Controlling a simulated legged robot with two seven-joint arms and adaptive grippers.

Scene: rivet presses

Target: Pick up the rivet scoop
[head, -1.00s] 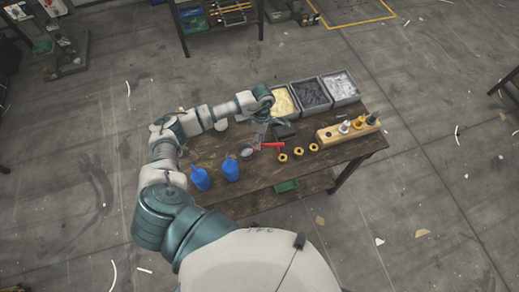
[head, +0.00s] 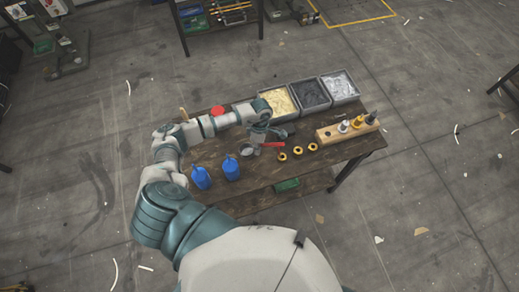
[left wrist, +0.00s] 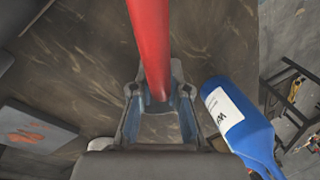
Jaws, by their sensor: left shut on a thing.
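The rivet scoop has a long red handle (head: 273,145) and a small grey bowl (head: 247,151). It is low over or on the wooden table, bowl to the left and handle to the right. My left gripper (head: 257,147) is at the scoop, its fingers shut on the handle near the bowl. In the left wrist view the red handle (left wrist: 152,45) runs from the top edge down between the fingertips (left wrist: 160,105). The bowl is hidden there. Whether the scoop is clear of the tabletop I cannot tell. My right gripper is not in view.
Two blue bottles (head: 201,177) stand at the table's front left; one shows close beside the fingers in the wrist view (left wrist: 240,125). Grey bins (head: 312,95) line the back right. A wooden block with tools (head: 345,131) and brass rings (head: 297,152) lie right of the scoop.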

